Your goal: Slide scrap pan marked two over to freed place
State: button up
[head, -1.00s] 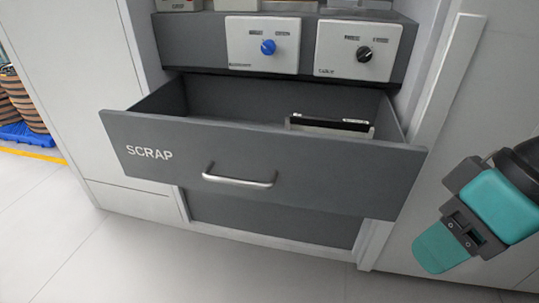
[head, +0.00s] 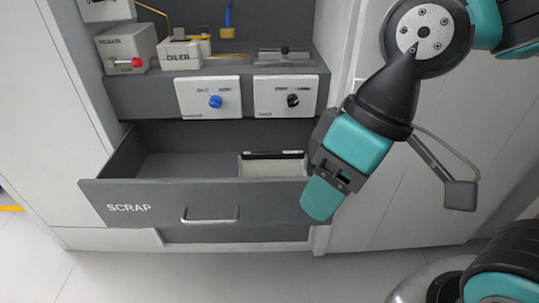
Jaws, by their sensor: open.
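The open grey drawer (head: 165,199) is marked SCRAP and has a silver bar handle (head: 210,215). Inside it, at the right end, sits a light-coloured pan (head: 270,167) with a dark back edge. No number on the pan can be read. The left part of the drawer floor (head: 185,165) is bare. My gripper (head: 323,203) is in front of the drawer's right end, pointing down and left. It is outside the drawer, and no object shows in it. The arm hides the drawer's right front corner.
Above the drawer are a panel with a blue knob (head: 216,102) and one with a black knob (head: 293,101). A box marked OILER (head: 181,54) and a box with a red knob (head: 127,50) stand on the shelf. Open floor (head: 190,277) lies in front.

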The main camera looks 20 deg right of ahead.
aim_at(285, 163)
jog(key=u, duration=0.05)
jog(key=k, duration=0.4)
jog(key=u, duration=1.45)
jog(key=i, duration=0.8)
jog(key=z, duration=0.6)
jog(key=i, duration=0.55)
jog(key=z, duration=0.35)
